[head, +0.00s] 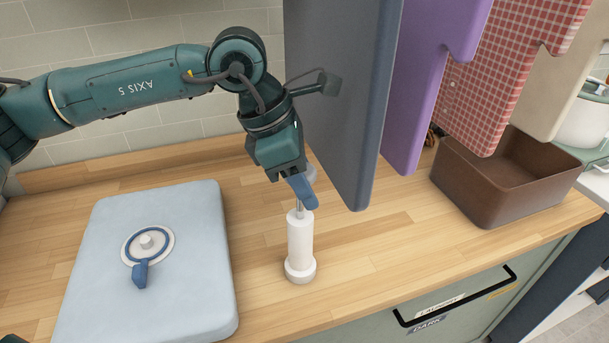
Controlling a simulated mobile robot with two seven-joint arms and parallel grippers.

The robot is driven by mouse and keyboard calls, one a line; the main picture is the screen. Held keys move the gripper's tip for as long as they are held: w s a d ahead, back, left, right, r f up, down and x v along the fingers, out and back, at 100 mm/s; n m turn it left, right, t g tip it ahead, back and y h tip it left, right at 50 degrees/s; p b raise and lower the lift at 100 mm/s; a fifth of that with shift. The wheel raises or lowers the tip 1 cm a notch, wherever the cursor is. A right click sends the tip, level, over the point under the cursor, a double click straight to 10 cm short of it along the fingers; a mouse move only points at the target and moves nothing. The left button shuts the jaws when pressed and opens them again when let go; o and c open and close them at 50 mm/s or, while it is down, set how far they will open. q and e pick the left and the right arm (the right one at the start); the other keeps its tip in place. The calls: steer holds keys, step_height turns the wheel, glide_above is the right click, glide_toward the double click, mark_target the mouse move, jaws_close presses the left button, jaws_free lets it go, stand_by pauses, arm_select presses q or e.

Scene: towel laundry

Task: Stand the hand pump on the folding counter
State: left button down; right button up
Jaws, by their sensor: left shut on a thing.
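The hand pump (301,247) is a white cylinder with a wider round foot, a thin metal rod and a blue handle. It is upright over the wooden folding counter (400,260), near the front edge. Its foot appears at the counter top, but I cannot tell for sure if it touches. My left gripper (291,179) comes from above and is shut on the pump's blue handle, hiding part of it. My right gripper is not in view.
A puffy light-blue bag (190,290) with a round valve lies left of the pump. Grey-blue (340,90), purple (430,70), and red checked (510,70) towels hang close on the right. A brown bin (490,185) stands at the right. Drawers are below the front edge.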

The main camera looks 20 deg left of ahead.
arm_select(q)
steer(key=shift+f+b, duration=0.15)
steer(key=shift+b, duration=0.15)
steer(key=c, duration=0.8)
jaws_free()
steer(key=shift+r, duration=0.2)
steer(key=shift+r+p, duration=0.2)
steer(key=shift+p, duration=0.15)
steer(key=b+v, duration=0.1)
steer(key=v, duration=1)
steer(key=shift+s+a+r, duration=0.1)
steer(key=shift+a+r, duration=0.05)
steer(key=shift+r, duration=0.2)
